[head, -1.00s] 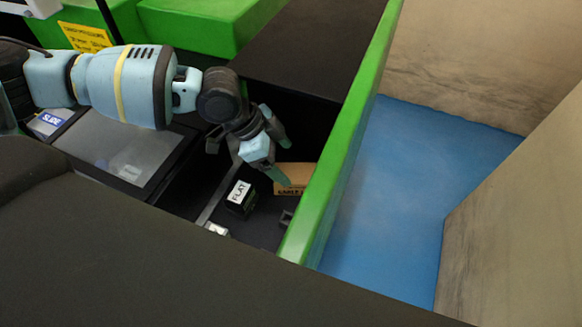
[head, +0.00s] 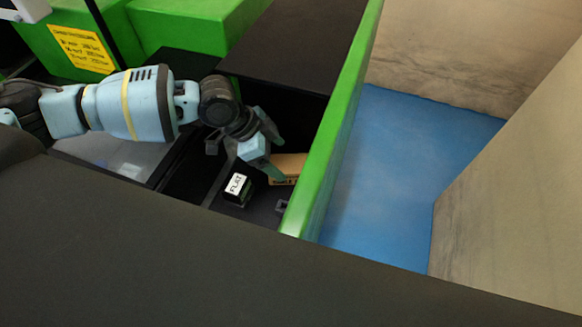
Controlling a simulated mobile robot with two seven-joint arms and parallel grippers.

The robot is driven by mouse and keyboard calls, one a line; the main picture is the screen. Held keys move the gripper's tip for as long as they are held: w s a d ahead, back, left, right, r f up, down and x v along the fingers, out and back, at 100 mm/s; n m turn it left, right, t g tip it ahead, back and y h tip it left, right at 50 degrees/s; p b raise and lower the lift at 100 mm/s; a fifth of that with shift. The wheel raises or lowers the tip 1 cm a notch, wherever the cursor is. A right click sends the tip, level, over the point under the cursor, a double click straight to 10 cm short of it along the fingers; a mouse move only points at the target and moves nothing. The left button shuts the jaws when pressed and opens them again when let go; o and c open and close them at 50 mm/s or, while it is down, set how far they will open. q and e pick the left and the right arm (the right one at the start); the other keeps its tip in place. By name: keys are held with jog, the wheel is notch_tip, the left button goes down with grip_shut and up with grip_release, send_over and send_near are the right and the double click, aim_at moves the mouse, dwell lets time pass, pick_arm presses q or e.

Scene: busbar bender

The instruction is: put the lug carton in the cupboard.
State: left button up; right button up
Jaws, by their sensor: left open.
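A small brown cardboard carton (head: 288,168) with dark print, likely the lug carton, sits in a dark recess beside a green panel. My left gripper (head: 276,158) reaches down over it from the left, fingers spread. One finger overlaps the carton's left part in the picture. I cannot tell whether it touches. The carton's left end is partly hidden behind the finger. No cupboard can be made out with certainty. My right gripper is not in view.
A black block labelled FLAT (head: 238,188) stands left of the carton. A small grey part (head: 282,206) lies near the green panel (head: 337,120), a tall edge right of the carton. A black top (head: 300,45) lies behind. Blue floor (head: 400,180) is clear to the right.

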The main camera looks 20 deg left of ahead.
aim_at(290, 163)
pick_arm(q)
jog(key=shift+w+x, duration=0.15)
jog(key=shift+x, duration=1.2)
jog(key=shift+w+x, duration=0.1)
jog(key=shift+x, duration=1.25)
jog(key=shift+d+f, duration=0.15)
jog(key=shift+d, duration=0.15)
jog(key=shift+f, duration=0.25)
jog(key=c, duration=1.4)
jog(key=shift+w+r, duration=0.1)
jog(key=shift+r, duration=0.05)
